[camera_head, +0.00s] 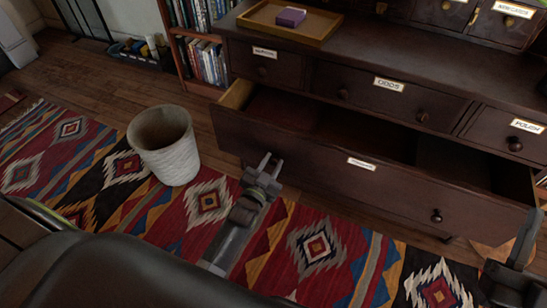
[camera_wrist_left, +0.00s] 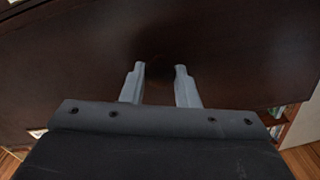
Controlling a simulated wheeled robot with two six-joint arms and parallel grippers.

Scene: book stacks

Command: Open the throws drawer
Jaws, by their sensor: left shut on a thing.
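The wide bottom drawer (camera_head: 320,170) of the dark wooden cabinet is pulled out, and its inside shows as dark and empty where visible. Its small front label (camera_head: 362,163) is too small to read. A round knob (camera_head: 436,216) sits on the right of its front. My left gripper (camera_head: 268,165) is at the left part of the drawer front, shut on the left knob, which its fingers mostly hide. In the left wrist view, the fingers (camera_wrist_left: 160,72) reach to the dark drawer front (camera_wrist_left: 230,60). Part of my right gripper (camera_head: 522,245) shows at the right edge; its jaws are unclear.
Closed smaller drawers, one labelled "ODDS" (camera_head: 389,84) and one "POLISH" (camera_head: 526,126), sit above. A wooden tray (camera_head: 322,36) with a purple box (camera_head: 291,17) lies on the cabinet. A white basket (camera_head: 168,150) stands left of the drawer on a patterned rug (camera_head: 80,150). A bookcase (camera_head: 178,55) stands behind.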

